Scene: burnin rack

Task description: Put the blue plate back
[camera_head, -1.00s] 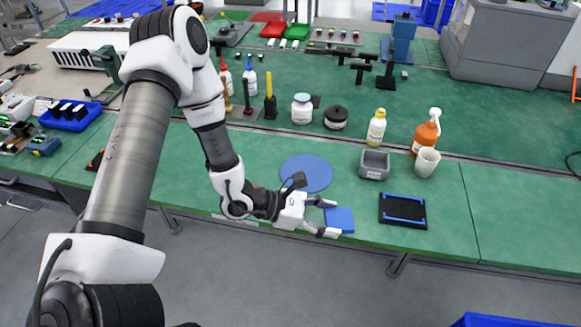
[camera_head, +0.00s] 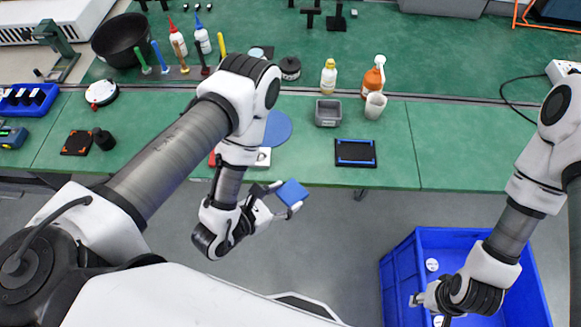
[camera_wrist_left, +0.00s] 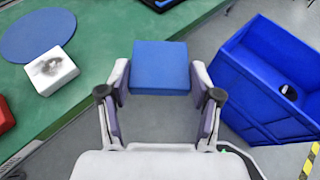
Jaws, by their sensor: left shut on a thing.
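The blue plate (camera_head: 292,193) is a small square blue block. My left gripper (camera_head: 277,201) is shut on it and holds it in the air over the floor, just off the table's front edge. In the left wrist view the plate (camera_wrist_left: 161,67) sits between the two fingers of the left gripper (camera_wrist_left: 160,92). My right gripper (camera_head: 428,299) is low at the blue crate (camera_head: 399,262); its fingers are too small and partly hidden to judge. A black tray with blue edges (camera_head: 356,153) lies on the green table.
A round blue mat (camera_head: 278,128) and a white block (camera_wrist_left: 45,71) are on the table. A grey bin (camera_head: 328,113), a white cup (camera_head: 375,105) and bottles stand behind the tray. The crate stands on the floor at the right. The table's right part is clear.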

